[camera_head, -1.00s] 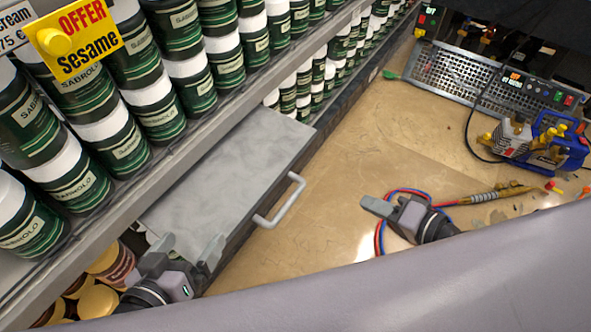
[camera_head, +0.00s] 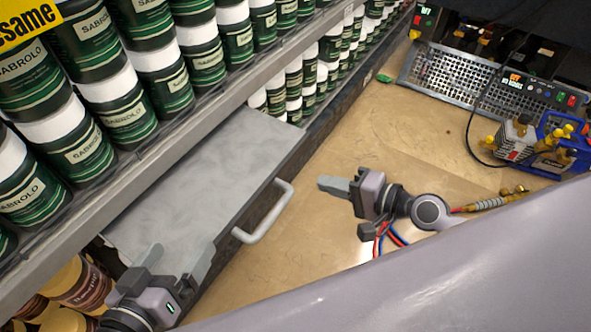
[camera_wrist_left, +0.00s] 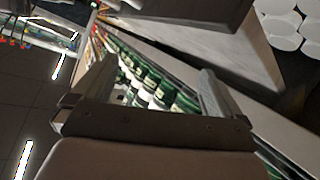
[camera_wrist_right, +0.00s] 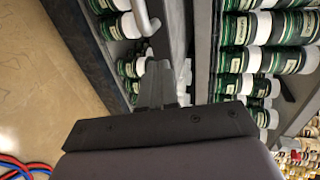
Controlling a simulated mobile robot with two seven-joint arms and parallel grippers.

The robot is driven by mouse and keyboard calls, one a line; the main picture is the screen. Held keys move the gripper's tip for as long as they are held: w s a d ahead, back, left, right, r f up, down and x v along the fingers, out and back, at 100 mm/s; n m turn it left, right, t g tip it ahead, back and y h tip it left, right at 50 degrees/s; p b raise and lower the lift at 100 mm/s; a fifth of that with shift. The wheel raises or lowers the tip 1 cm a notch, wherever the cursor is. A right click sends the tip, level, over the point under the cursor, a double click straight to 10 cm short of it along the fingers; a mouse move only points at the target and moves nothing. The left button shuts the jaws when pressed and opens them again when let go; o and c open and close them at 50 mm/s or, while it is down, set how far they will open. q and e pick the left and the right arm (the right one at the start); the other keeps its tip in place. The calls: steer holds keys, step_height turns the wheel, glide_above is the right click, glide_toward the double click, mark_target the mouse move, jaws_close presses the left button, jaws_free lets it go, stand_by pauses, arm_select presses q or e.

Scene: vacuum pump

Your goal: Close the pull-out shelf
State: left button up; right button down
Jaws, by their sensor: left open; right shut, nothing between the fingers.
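The grey pull-out shelf (camera_head: 205,180) sticks out from the shelving in the head view, with a light grey bar handle (camera_head: 266,216) on its front. My left gripper (camera_head: 176,262) is open and empty beside the near end of the shelf; I cannot tell whether it touches it. My right gripper (camera_head: 335,186) is shut and empty, to the right of the handle and apart from it. In the right wrist view the right gripper's fingers (camera_wrist_right: 157,80) are together, and the handle (camera_wrist_right: 146,15) shows just beyond them at the top.
Shelving with rows of green jars (camera_head: 132,105) runs along the left. Yellow-lidded jars (camera_head: 75,285) stand below the shelf. A blue pump (camera_head: 562,145), its hoses (camera_head: 385,238) and a perforated metal unit (camera_head: 445,75) are at the right. The floor (camera_head: 340,135) between is mostly clear.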

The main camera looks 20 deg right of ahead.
mark_target(282, 168)
arm_select(q)
steer(key=shift+w+d+f+b, duration=0.1)
steer(key=shift+d+f+b, duration=0.05)
steer(key=shift+d+b, duration=0.3)
arm_select(e)
steer(key=x, duration=0.7)
steer(key=shift+w+a+r, duration=0.25)
steer(key=shift+w+a, duration=0.05)
steer(key=shift+w, duration=0.1)
arm_select(q)
steer(key=shift+a+r, duration=0.2)
arm_select(e)
steer(key=shift+w+a, duration=0.25)
steer(key=shift+w, duration=0.05)
arm_select(q)
steer(key=shift+f, duration=0.1)
